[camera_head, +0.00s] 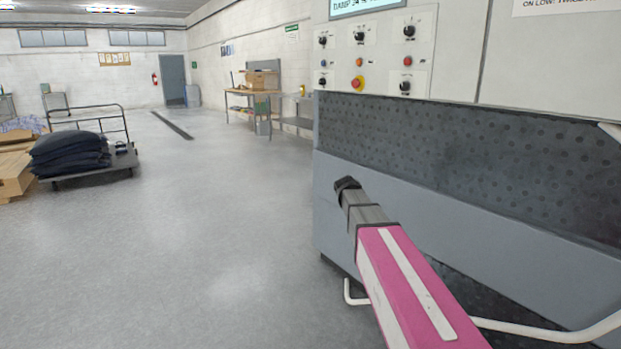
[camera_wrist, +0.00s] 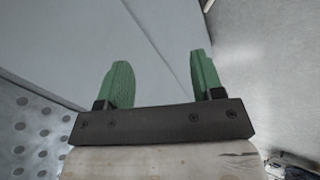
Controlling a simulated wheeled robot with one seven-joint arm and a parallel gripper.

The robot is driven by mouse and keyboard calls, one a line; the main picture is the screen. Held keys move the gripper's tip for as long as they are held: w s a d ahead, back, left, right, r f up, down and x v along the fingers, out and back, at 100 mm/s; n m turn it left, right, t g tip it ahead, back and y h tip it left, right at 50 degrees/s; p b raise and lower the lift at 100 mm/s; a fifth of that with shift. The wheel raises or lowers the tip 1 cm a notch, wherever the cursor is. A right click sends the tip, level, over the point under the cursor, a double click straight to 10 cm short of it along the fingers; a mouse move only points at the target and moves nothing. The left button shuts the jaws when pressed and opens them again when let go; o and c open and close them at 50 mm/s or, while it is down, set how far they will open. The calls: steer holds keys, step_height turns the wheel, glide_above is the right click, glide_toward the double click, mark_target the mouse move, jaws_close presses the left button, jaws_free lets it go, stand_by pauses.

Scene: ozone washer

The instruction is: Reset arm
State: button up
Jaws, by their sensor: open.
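My gripper (camera_wrist: 160,84) shows in the wrist view with its two green fingers apart and nothing between them. Behind the fingers is a plain light grey surface with a seam. In the head view my pink and grey arm reaches up from the lower right in front of the washer (camera_head: 450,215). The fingers do not show in the head view. The washer's control panel (camera_head: 375,55) has several black knobs, a red button with a yellow ring and small coloured buttons.
A flat cart (camera_head: 125,160) with dark sacks (camera_head: 70,155) stands at the left, beside cardboard boxes (camera_head: 12,172). The grey floor (camera_head: 210,230) left of the washer is clear. A white curved bar (camera_head: 540,332) runs low along the washer's front.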

steer(key=s+f+m+g+y, duration=0.1)
steer(key=s+f+g+y, duration=0.1)
steer(key=s+f, duration=0.7)
steer(key=s+f+m+g+y, duration=0.2)
steer(key=s+f, duration=0.7)
steer(key=s, duration=1)
steer(key=shift+a+f+m+y, duration=0.3)
steer(key=shift+a+y, duration=0.15)
steer(key=shift+y, duration=0.15)
